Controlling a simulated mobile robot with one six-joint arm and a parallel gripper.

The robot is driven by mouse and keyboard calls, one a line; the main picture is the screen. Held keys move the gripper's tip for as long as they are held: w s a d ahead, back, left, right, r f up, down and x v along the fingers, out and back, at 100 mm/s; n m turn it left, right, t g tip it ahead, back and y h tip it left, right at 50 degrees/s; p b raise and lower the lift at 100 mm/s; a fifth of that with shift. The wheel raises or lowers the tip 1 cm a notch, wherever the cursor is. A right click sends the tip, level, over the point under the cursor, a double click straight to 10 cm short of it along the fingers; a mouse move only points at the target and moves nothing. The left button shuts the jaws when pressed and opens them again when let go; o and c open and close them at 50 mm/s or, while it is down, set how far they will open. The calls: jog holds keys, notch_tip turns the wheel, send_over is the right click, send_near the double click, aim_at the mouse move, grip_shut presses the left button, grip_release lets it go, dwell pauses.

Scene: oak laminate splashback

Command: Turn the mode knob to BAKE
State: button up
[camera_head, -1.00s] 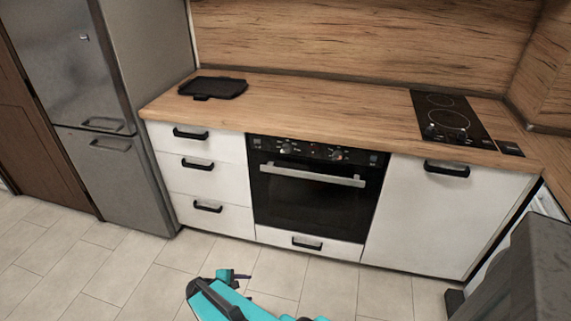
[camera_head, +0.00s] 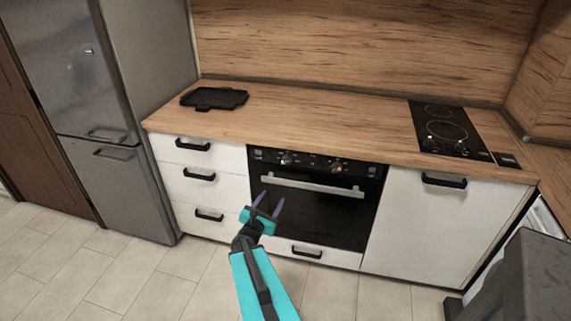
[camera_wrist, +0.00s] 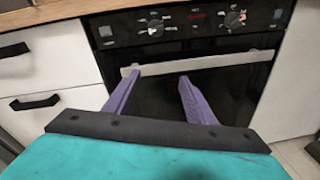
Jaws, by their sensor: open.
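The black oven (camera_head: 312,215) is built in under the counter. Its control panel (camera_head: 318,163) has a left knob (camera_head: 286,159) and a right knob (camera_head: 336,166). In the wrist view the left knob (camera_wrist: 155,27) and the right knob (camera_wrist: 235,19) flank a small red display (camera_wrist: 199,13). The panel labels are too small to read, so I cannot tell which knob is the mode knob. My gripper (camera_head: 267,201) is open and empty, in front of the oven door and below the panel. Its purple fingers (camera_wrist: 160,82) point toward the door, apart from both knobs.
The oven's bar handle (camera_head: 313,185) crosses the door below the knobs. White drawers (camera_head: 200,160) are on the left and a white cabinet (camera_head: 425,220) on the right. A black tray (camera_head: 214,98) and a cooktop (camera_head: 450,128) are on the counter. The floor in front is clear.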

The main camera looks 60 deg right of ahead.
aim_at(286, 164)
jog(key=d+r+n+t, duration=0.1)
jog(key=d+r+n, duration=0.2)
jog(key=r, duration=0.2)
jog(key=shift+s+d+n+t+h, duration=0.15)
jog(key=shift+n+t+h, duration=0.25)
jog(key=shift+d, duration=0.2)
jog(key=b+x, duration=0.3)
jog(key=b, duration=0.2)
jog(key=shift+f, duration=0.15)
jog(key=b+x, duration=0.2)
jog(key=b, duration=0.5)
dwell(0.4)
jog(key=shift+p+x, duration=0.4)
jog(key=shift+x, duration=3.85)
